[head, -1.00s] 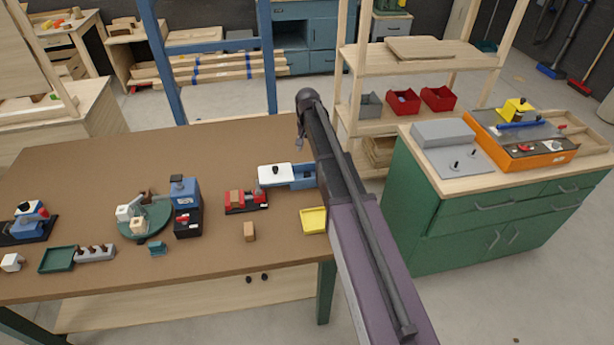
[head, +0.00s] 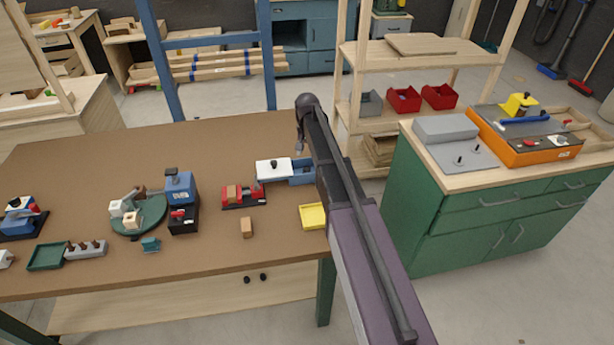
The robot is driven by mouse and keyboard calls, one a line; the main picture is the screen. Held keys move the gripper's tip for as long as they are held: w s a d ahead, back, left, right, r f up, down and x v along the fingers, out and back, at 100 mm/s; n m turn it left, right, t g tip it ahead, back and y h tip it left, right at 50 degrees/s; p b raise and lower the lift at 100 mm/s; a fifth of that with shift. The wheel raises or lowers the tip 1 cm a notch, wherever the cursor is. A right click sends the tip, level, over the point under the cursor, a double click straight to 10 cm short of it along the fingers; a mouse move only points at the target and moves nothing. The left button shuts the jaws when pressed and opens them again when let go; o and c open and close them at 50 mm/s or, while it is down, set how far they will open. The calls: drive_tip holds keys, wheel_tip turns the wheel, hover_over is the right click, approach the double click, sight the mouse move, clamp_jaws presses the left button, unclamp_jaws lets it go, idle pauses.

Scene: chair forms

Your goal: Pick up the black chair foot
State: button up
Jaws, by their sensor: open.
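A small black piece (head: 273,163), which looks like the chair foot, is on the white top (head: 282,171) of a blue fixture (head: 303,172) at the table's right part. It is too small to tell its exact shape. My gripper (head: 299,150) hangs from the end of my arm, just above and right of the white top in the head view. It is open and looks empty. It is apart from the black piece. My arm hides part of the blue fixture's right side.
On the brown table (head: 90,195) are a yellow tray (head: 313,217), a red fixture (head: 243,197), a wooden block (head: 247,227), a blue press (head: 180,188) and a green turntable (head: 138,215). A green cabinet (head: 450,235) stands at right. The table's back middle is clear.

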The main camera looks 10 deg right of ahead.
sight(307, 168)
drive_tip(key=shift+f+b, duration=1.6)
drive_tip(key=shift+f, duration=0.3)
drive_tip(key=shift+f, duration=0.1)
drive_tip(key=f+b, duration=0.1)
drive_tip(key=w+f+b, duration=0.1)
drive_tip(key=f+b, duration=0.1)
drive_tip(key=shift+f+b, duration=0.2)
drive_tip(key=shift+b, duration=0.1)
drive_tip(key=shift+s+f+b, duration=0.1)
drive_tip(key=shift+f+b, duration=0.7)
drive_tip(key=c, duration=0.6)
